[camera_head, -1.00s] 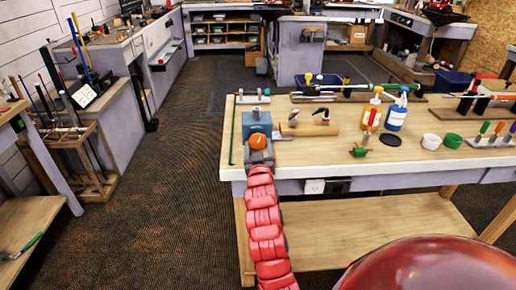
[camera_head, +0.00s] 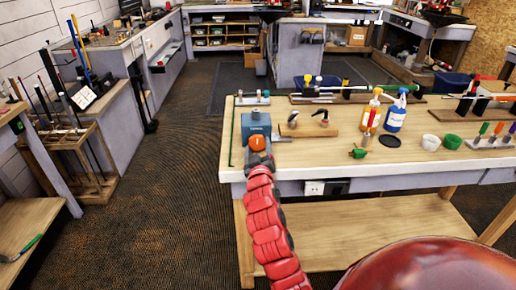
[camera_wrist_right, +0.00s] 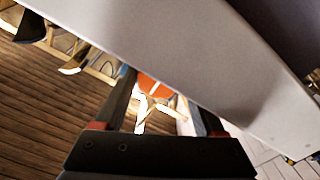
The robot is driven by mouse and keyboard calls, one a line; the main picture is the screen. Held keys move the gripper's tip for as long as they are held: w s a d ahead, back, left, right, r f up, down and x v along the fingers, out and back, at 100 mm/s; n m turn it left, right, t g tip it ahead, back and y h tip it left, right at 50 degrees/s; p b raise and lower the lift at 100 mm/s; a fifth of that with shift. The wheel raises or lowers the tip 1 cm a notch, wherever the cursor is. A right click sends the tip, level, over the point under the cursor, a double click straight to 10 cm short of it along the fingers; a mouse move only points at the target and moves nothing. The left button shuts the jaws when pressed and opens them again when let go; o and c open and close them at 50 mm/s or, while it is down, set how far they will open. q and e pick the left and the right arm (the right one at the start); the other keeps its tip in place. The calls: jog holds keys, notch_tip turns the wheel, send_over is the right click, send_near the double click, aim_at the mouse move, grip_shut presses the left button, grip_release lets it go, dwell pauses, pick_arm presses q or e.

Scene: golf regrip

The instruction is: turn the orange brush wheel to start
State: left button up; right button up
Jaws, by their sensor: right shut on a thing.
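The orange brush wheel (camera_head: 257,143) is on the front of a small blue-grey box (camera_head: 256,124) at the left end of the workbench. My right gripper (camera_head: 259,157) reaches it from the front and is shut on it. In the right wrist view the orange wheel (camera_wrist_right: 153,84) shows between the two dark fingers of the gripper (camera_wrist_right: 163,100). Part of the wheel is hidden behind the gripper in the head view. My left gripper is not in view.
The wooden bench (camera_head: 310,160) also holds a wooden block with two dark-headed tools (camera_head: 308,128), an orange bottle (camera_head: 370,116), a blue bottle (camera_head: 396,116) and small cups. A thin green-ended rod lies left of the box.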

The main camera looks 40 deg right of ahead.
jog(key=o, duration=1.3)
jog(key=shift+o, duration=0.2)
jog(key=p+v, duration=0.6)
jog(key=v, duration=1.1)
jog(key=shift+s+a, duration=0.15)
jog(key=shift+s, duration=0.05)
jog(key=shift+f, duration=0.1)
